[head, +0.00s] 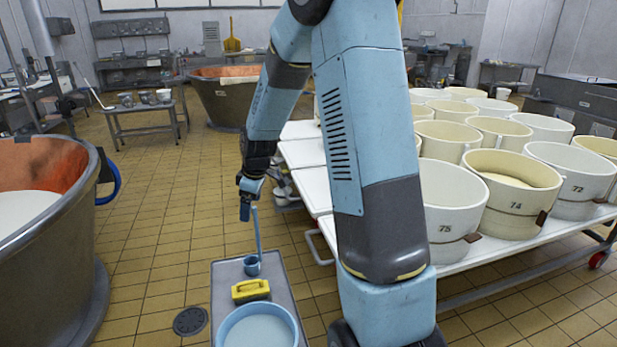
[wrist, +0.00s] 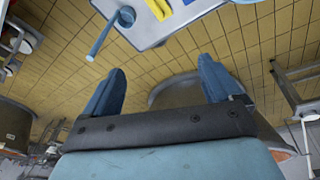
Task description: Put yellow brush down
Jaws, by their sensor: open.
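The yellow brush (head: 250,290) lies on a grey tray-like surface (head: 228,276), between a blue ladle and a blue basin. Part of the yellow brush (wrist: 158,8) also shows at the top edge of the wrist view. My gripper (head: 245,212) hangs above and beyond the far end of that surface, apart from the brush. In the wrist view my gripper (wrist: 160,76) has its two blue fingers spread wide with nothing between them.
The blue ladle (head: 252,266) has its handle rising close to my gripper in the picture. The blue basin (head: 257,328) is nearest. Numbered cream tubs (head: 505,205) crowd a white table on the right. A copper vat (head: 75,240) stands left. Tiled floor (head: 165,235) is clear between.

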